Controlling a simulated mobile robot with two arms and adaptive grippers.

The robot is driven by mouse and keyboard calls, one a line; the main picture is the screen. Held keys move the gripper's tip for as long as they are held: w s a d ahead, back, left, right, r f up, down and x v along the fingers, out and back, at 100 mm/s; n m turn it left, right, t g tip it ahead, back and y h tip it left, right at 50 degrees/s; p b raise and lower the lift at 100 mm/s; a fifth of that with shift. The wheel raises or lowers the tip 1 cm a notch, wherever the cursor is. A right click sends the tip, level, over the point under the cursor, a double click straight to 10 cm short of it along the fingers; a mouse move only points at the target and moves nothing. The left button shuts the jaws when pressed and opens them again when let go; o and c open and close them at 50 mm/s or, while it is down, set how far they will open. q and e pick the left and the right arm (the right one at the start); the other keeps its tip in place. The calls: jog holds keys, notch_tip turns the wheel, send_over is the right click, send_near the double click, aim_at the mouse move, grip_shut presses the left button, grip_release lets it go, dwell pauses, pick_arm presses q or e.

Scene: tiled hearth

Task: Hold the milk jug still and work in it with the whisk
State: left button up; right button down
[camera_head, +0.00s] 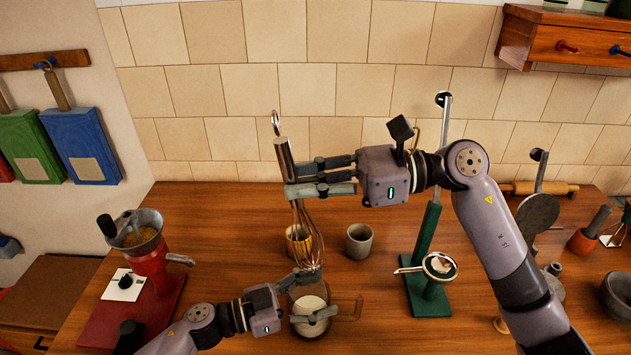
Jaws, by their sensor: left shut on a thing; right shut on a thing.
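The milk jug (311,328) is a small vessel with a pale inside and a brass-coloured handle on its right, near the front of the wooden counter. My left gripper (299,280) is shut on the jug at its back left rim. My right gripper (303,180) is shut on the handle of the whisk (283,158), which is nearly upright and leans slightly. The whisk's wire loops hang down, their lower end showing just above the jug's opening in the picture. I cannot tell whether the wires are inside the jug, as the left fingers are close by.
A green stand (430,235) with a ring is right of the jug. A red grinder (148,262) stands at left.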

aim_at(306, 266)
jog(key=shift+a+t, duration=0.1)
jog(key=shift+t, duration=0.2)
jog(key=shift+f, duration=8.95)
jog(key=shift+s, duration=0.1)
